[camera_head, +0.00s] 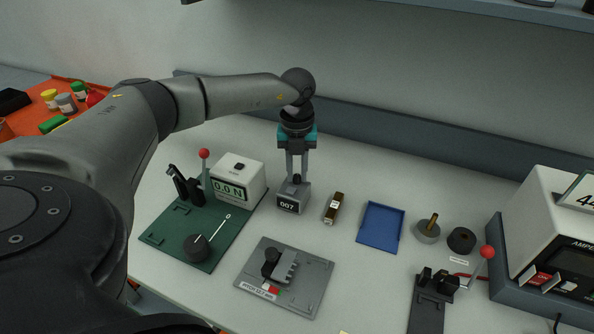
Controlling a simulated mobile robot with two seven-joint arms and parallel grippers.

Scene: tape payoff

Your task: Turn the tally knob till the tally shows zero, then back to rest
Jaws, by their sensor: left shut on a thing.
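The tally (288,205) is a small grey box on the bench, and its front window reads 007. The tally knob (297,179) is a small dark knob on top of the box. My left gripper (297,174) points straight down from above, with its two grey fingers closed around the knob. The fingers hide part of the knob, so its turn angle cannot be told. My right gripper is not in view.
Left of the tally is a green plate (160,237) with a red-ball lever and a white 0.0 N display box (240,172). A grey fixture plate (314,302) lies in front. A brown block (333,208) and blue tray (380,227) lie to the right.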

